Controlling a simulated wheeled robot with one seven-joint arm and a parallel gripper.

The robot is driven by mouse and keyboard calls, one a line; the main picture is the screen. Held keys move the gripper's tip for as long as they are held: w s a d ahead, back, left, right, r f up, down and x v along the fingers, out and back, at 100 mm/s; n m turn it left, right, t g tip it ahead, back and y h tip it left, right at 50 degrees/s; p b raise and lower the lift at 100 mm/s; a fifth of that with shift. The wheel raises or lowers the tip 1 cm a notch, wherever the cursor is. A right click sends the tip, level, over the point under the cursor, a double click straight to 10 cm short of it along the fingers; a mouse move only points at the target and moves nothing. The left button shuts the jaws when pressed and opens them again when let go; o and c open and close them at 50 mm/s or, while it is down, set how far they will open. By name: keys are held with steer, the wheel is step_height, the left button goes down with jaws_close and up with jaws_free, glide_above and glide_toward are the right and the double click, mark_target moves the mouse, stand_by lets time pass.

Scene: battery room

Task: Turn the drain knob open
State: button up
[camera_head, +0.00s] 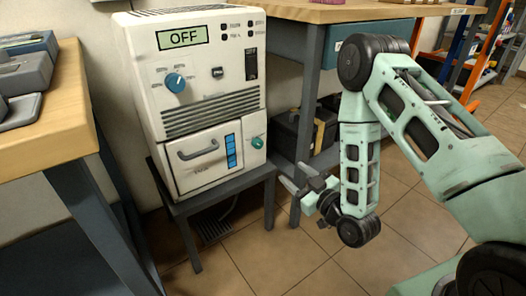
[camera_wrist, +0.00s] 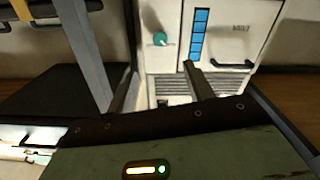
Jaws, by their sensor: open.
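A small teal knob (camera_head: 257,142) is on the lower right front of a white machine (camera_head: 205,85), beside a blue level strip. Its label is too small to read, so I cannot confirm it is the drain knob. The teal knob (camera_wrist: 160,39) also shows in the upside-down wrist view, beyond my fingertips. My gripper (camera_head: 296,177) is open and empty, to the right of and below the knob, apart from the machine. A larger blue dial (camera_head: 175,82) is higher on the machine, under a display (camera_head: 182,37) reading OFF.
The machine stands on a low grey stand (camera_head: 215,193). A wooden bench (camera_head: 55,115) is at the left, and another workbench (camera_head: 330,12) stands behind on the right. A dark box (camera_head: 290,133) sits beneath it. Tiled floor (camera_head: 280,255) is clear in front.

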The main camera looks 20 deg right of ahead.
mark_target(260, 146)
steer(key=b+x, duration=0.4)
steer(key=x, duration=1.2)
steer(key=shift+c, duration=0.3)
steer(key=c, duration=0.9)
